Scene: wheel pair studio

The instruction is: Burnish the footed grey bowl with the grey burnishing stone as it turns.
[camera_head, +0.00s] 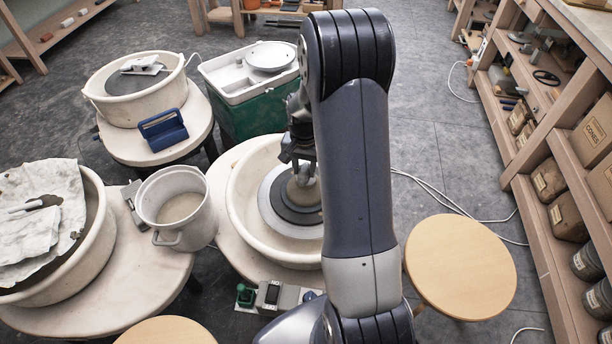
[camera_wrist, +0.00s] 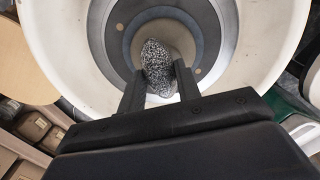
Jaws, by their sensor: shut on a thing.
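My gripper (camera_head: 300,165) reaches down into the splash pan of the middle wheel, mostly hidden behind my arm in the head view. In the wrist view my gripper (camera_wrist: 159,88) is shut on the speckled grey burnishing stone (camera_wrist: 156,62). The footed grey bowl (camera_wrist: 178,38) stands on the dark wheel head (camera_wrist: 212,40), below and behind the stone. In the head view the bowl (camera_head: 305,195) is partly hidden by my arm. The stone overlaps the bowl in the wrist view; I cannot tell whether they touch. Whether the wheel turns cannot be told.
The cream splash pan (camera_head: 240,215) rings the wheel. A white bucket (camera_head: 176,207) stands to its left, near a second cream basin (camera_head: 100,240) with cloth. A round wooden stool (camera_head: 460,265) stands to the right. A control box (camera_head: 270,294) sits in front. Shelves (camera_head: 540,130) line the right.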

